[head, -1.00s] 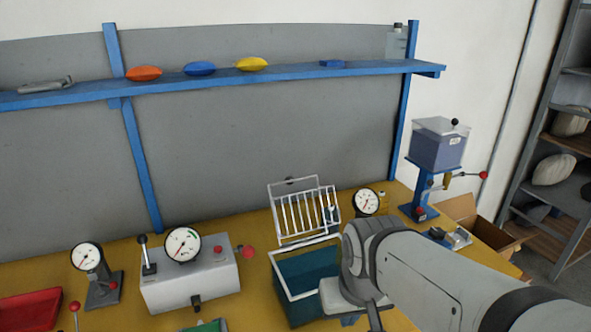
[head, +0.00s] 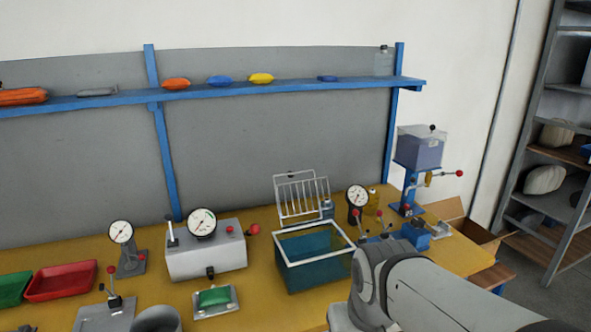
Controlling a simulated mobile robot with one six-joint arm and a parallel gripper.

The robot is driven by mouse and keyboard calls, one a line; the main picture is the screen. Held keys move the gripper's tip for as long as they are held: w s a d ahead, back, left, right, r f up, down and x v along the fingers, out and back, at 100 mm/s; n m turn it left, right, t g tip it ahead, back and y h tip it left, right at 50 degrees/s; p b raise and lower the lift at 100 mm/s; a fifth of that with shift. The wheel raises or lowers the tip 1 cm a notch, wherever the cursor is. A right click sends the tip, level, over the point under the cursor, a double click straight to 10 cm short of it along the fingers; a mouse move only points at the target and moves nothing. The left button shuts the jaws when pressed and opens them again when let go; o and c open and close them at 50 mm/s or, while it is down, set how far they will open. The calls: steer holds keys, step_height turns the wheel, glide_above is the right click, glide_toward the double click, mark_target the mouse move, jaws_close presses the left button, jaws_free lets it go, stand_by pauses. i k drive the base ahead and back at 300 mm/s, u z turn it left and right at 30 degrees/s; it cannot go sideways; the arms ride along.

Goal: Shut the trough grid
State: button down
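The trough (head: 315,272) is a teal box with a white rim on the yellow bench, right of the middle. Its white wire grid (head: 299,198) stands raised and nearly upright at the trough's back edge, so the trough is open on top. My arm reaches in from the lower right, in front of and to the right of the trough. My gripper is not visible; the arm's end runs out of the bottom of the view.
A grey gauge box (head: 206,258) with a lever stands left of the trough. A green pad on a plate (head: 214,299) lies in front of that box. A dial gauge (head: 357,198) and a blue stand with a hopper (head: 419,150) are to the right. A blue shelf (head: 230,92) runs above.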

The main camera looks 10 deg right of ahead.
mark_target(291, 175)
steer(key=u, duration=0.15)
steer(key=i, duration=0.9)
steer(key=z, duration=0.05)
